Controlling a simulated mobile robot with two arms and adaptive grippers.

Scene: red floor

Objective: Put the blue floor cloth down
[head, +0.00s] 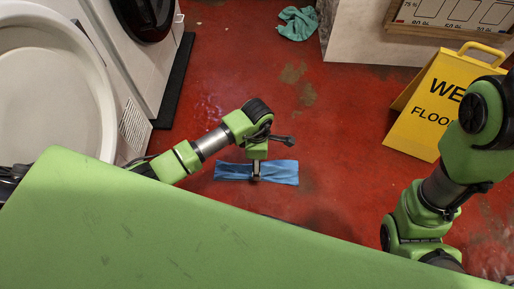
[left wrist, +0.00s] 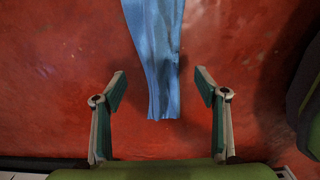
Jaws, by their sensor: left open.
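The blue floor cloth (head: 284,172) is a flat, narrow strip, stretched left to right on the red floor in the head view. My left gripper (head: 256,175) points down over its middle. In the left wrist view the cloth (left wrist: 158,50) runs from the top edge to between the fingers, its near end loose. The left gripper (left wrist: 160,90) is open there, with a finger on each side and a gap to the cloth on both. How high the fingers are above the floor is hard to tell. My right arm shows at the right of the head view, but its gripper is not seen.
A yellow wet-floor sign (head: 430,108) stands at the right. A teal cloth (head: 297,23) lies crumpled at the back, beside a pale box-like unit (head: 362,42). A white machine (head: 125,65) and a large white round tub (head: 45,85) stand at the left. The floor around the blue cloth is clear.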

